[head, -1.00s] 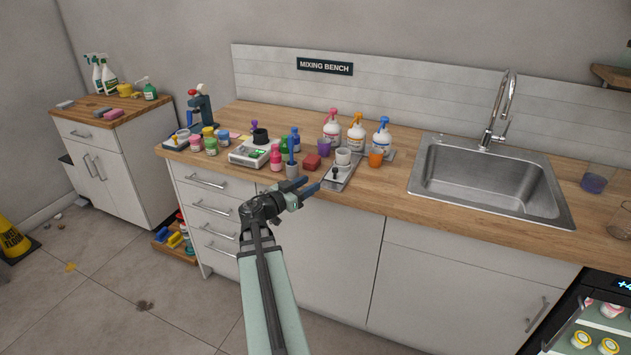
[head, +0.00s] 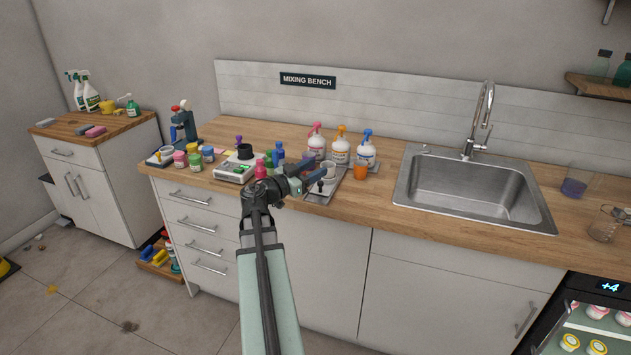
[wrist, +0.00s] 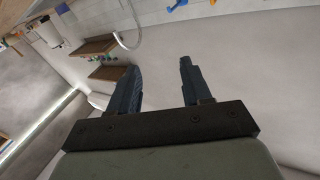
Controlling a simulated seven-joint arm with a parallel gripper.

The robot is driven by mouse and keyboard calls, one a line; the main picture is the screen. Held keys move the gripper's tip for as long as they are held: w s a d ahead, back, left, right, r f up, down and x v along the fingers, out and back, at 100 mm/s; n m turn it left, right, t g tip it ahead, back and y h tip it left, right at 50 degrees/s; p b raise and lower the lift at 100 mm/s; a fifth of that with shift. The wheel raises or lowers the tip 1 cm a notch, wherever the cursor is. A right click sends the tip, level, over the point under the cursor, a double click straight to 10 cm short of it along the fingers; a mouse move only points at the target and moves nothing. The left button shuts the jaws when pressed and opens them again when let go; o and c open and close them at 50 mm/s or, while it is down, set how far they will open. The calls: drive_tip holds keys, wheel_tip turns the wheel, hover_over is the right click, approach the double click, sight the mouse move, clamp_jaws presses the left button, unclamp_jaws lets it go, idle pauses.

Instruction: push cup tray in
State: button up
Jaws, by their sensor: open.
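A grey metal tray (head: 334,190) lies on the wooden bench near its front edge in the head view. A white cup (head: 329,167) stands at its back part, and a small black knob (head: 320,187) shows at its front. My gripper (head: 312,180) is in front of the tray's left side in the picture and hides part of it. Whether it touches the tray cannot be told. In the wrist view my gripper (wrist: 157,72) has its two fingers apart with nothing between them; the tray does not show there.
A white scale-like device (head: 234,172) and small coloured jars (head: 194,159) stand left. The bench between tray and sink (head: 470,190) is mostly clear.

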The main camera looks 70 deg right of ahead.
drive_tip(key=s+d+r+m+y, duration=0.1)
drive_tip(key=s+d+r+m, duration=0.15)
drive_tip(key=d+r, duration=0.45)
wheel_tip(320, 180, up, 3)
drive_tip(key=m+t+y, duration=0.3)
drive_tip(key=t+y, duration=0.1)
drive_tip(key=y, duration=0.4)
hover_over(320, 182)
drive_tip(key=d, duration=0.2)
drive_tip(key=w+a+f+n+t+y, duration=0.2)
drive_tip(key=w+a+f+n+y, duration=0.2)
drive_tip(key=a+f, duration=0.15)
drive_tip(key=x, duration=1.3)
drive_tip(key=shift+w+a+f, duration=0.1)
drive_tip(key=shift+a+f, duration=0.05)
drive_tip(key=shift+a, duration=0.2)
clamp_jaws()
